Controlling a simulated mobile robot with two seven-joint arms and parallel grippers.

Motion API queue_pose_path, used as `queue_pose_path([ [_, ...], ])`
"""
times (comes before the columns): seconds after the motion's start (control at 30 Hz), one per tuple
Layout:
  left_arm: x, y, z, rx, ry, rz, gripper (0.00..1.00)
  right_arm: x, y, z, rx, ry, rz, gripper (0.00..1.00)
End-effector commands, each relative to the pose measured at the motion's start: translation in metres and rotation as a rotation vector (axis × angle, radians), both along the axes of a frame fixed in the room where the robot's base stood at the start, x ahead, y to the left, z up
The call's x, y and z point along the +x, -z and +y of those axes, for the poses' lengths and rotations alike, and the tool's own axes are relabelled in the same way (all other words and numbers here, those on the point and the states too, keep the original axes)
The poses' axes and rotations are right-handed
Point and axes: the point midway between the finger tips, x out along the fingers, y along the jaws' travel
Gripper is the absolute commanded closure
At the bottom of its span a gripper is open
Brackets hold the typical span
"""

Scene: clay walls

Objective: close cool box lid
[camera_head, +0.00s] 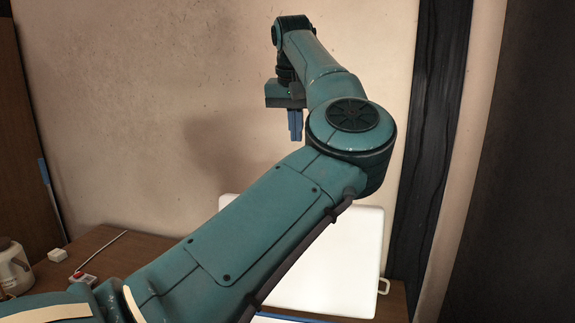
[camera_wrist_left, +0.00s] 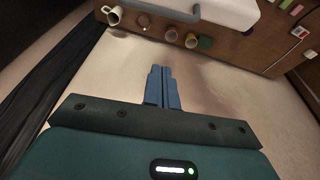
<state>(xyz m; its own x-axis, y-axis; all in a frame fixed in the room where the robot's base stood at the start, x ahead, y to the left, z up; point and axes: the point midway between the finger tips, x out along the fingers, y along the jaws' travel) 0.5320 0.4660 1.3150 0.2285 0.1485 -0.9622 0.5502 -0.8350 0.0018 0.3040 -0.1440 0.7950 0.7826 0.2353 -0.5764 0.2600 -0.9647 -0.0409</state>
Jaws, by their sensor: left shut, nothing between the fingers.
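The cool box lid (camera_head: 330,250) is a white panel standing raised behind my left arm, which covers its upper left part. A strip of blue (camera_head: 290,318) shows below the lid at the bottom edge; most of the box body is hidden or out of frame. My left gripper (camera_head: 296,125) has blue fingers pointing down, held above the lid's height in front of the wall. The fingers are together and empty. In the left wrist view the gripper (camera_wrist_left: 161,88) is apart from a white body (camera_wrist_left: 222,12) at the top. My right gripper is not seen.
A clay wall (camera_head: 120,110) stands behind. A dark vertical strip (camera_head: 430,130) is at the right.

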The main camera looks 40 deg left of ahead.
Motion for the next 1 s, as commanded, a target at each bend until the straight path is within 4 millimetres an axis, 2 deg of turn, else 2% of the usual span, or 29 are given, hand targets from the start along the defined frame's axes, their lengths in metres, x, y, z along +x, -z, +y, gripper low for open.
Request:
queue_pose_path([
  [0.17,0.004,0.014,0.001,-0.002,0.000,0.001,1.00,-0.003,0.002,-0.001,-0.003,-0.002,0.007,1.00],
  [0.6,0.022,0.098,0.014,-0.001,-0.002,0.002,1.00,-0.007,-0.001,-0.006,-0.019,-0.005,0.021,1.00],
  [0.8,0.001,0.094,0.000,0.001,-0.001,0.000,1.00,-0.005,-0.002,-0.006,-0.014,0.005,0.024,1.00],
  [1.0,-0.009,0.094,-0.006,0.001,-0.001,0.000,1.00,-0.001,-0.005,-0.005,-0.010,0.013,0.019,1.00],
])
